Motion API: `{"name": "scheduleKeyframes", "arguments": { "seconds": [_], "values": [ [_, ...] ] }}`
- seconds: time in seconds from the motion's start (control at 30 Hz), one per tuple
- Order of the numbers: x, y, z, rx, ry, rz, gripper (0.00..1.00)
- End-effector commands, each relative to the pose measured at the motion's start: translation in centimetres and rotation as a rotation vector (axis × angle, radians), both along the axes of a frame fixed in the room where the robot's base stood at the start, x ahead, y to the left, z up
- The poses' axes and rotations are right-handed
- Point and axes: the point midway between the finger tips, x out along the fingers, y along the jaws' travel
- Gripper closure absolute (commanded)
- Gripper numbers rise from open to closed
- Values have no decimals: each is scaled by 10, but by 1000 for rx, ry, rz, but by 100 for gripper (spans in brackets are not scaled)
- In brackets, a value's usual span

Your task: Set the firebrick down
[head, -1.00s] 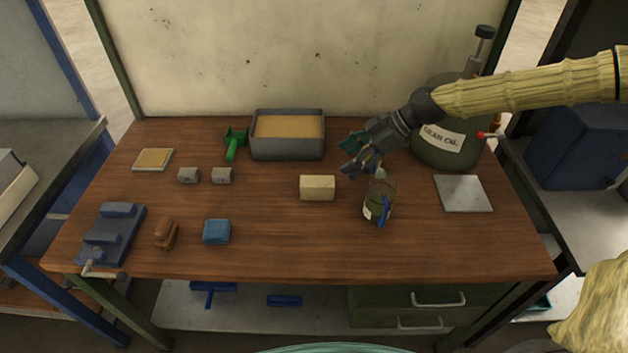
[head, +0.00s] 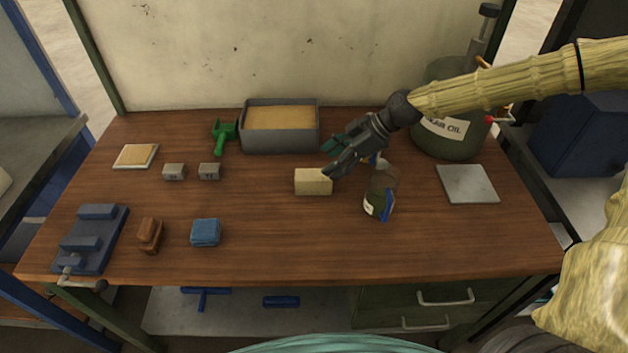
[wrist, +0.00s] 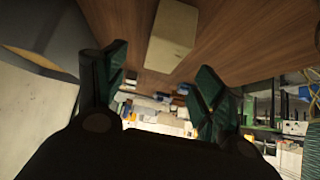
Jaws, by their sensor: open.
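The firebrick (head: 313,182) is a pale cream block lying flat on the wooden workbench (head: 280,235), near its middle. My gripper (head: 331,160) is open and empty, just behind and to the right of the brick in the head view. In the wrist view the brick (wrist: 174,40) is ahead of my fingers (wrist: 158,75), above the gap between them in the picture. No finger clearly touches it. The exact height of my fingers over the bench cannot be told.
A grey bin (head: 280,138) of sandy material stands behind the brick. A jar (head: 380,192) with blue-handled contents stands close on the right. A gear oil can (head: 447,125) and a metal plate (head: 467,184) are further right. The front middle is clear.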

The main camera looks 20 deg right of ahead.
Motion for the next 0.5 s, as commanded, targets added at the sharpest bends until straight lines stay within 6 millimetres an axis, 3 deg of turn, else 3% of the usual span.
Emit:
{"name": "scheduleKeyframes", "arguments": {
  "seconds": [0.5],
  "values": [
    [5, 19, -18, 1, 0, 1, 30]
  ]
}}
